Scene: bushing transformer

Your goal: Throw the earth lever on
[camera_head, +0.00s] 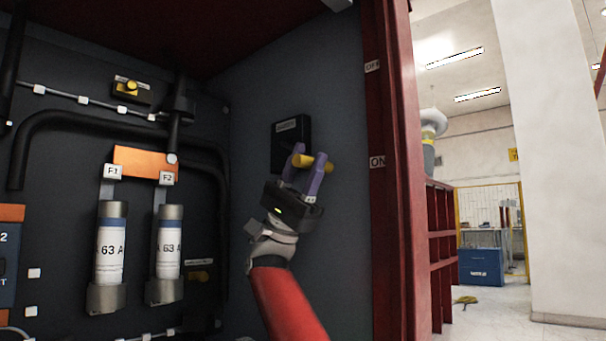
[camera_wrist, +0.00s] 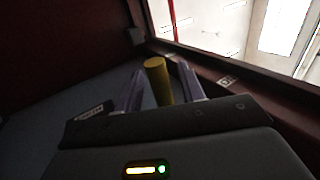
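A black lever housing (camera_head: 289,136) with a small pale label is fixed to the grey side wall of the cabinet. The label is too small to read surely. A yellow lever handle (camera_head: 300,160) sticks out near its lower end. My gripper (camera_head: 310,157) is at the handle, with a purple finger on each side of it. In the wrist view the yellow handle (camera_wrist: 158,82) stands between the two fingers (camera_wrist: 161,70), with narrow gaps showing beside it. The gripper looks open around the handle; contact cannot be made out.
A red post beside the wall bears an OFF label (camera_head: 372,67) above and an ON label (camera_head: 377,162), about level with the handle. White 63 A fuses (camera_head: 111,245) and black pipes fill the back panel at left. Open room lies beyond the post.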

